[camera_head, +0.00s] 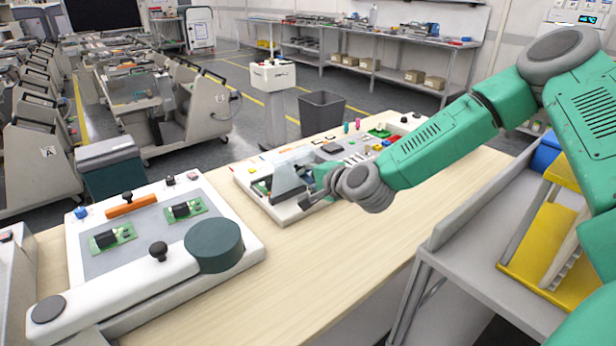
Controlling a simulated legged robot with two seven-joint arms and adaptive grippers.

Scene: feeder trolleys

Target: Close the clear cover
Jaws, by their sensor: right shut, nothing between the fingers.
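The clear cover (287,178) looks like a small translucent panel standing tilted up at the left front part of a white test unit (281,212) on the wooden table. My right gripper (308,193) is at the panel's right side, shut and empty. The picture is too small to tell whether its fingers touch the cover. The gripper and my grey wrist hide part of the unit behind them. My left gripper is not in view.
A second white unit (165,262) with green boards and a dark round knob (214,245) stands at the left of the table (330,262). Bare tabletop lies between and in front. A grey trolley with yellow parts (545,250) stands at the right. A dark bin (321,112) stands behind.

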